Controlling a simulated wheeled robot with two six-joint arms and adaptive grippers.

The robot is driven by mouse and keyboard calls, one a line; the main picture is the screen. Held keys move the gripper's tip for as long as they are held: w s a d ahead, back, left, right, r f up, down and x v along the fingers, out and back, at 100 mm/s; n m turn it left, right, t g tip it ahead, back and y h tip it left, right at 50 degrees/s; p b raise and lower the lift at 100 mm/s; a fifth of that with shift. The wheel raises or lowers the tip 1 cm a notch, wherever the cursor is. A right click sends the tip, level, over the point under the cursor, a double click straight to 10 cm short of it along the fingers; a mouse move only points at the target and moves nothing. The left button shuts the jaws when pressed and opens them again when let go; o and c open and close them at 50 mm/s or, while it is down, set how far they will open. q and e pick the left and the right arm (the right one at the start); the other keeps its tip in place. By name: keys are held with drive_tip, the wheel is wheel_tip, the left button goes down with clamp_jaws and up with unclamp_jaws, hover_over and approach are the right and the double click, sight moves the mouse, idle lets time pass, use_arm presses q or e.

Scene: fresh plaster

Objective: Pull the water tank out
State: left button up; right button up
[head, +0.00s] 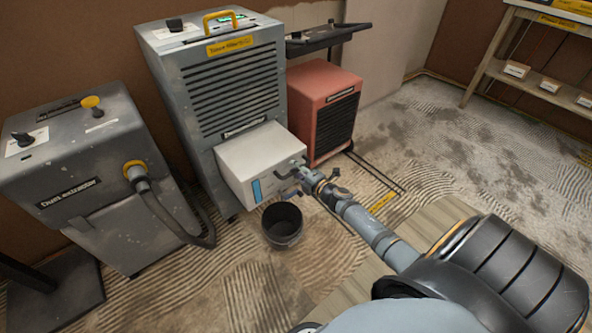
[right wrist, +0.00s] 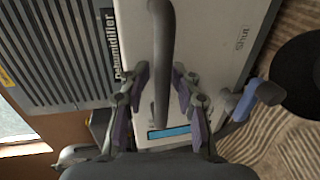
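The water tank (head: 262,150) is a white box with a blue level strip; it sticks out from the lower front of the grey dehumidifier (head: 232,95). In the right wrist view the tank's white front (right wrist: 210,45) carries a dark bar handle (right wrist: 161,50). My right gripper (head: 308,178) is at the tank's front. A tap with a blue lever (right wrist: 245,103) sits beside the right finger, near a "Shut" label. My left gripper is out of view.
A black bucket (head: 283,224) stands on the floor just below the tank's front. A grey dust extractor (head: 85,165) with a hose is at left. Shelving (head: 520,70) is at far right; the patterned floor between is mostly free.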

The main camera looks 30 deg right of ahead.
drive_tip(key=shift+s, duration=0.1)
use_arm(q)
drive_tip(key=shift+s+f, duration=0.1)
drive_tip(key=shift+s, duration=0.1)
use_arm(e)
drive_tip(key=v, duration=0.7)
drive_tip(key=shift+s, duration=0.15)
idle(0.4)
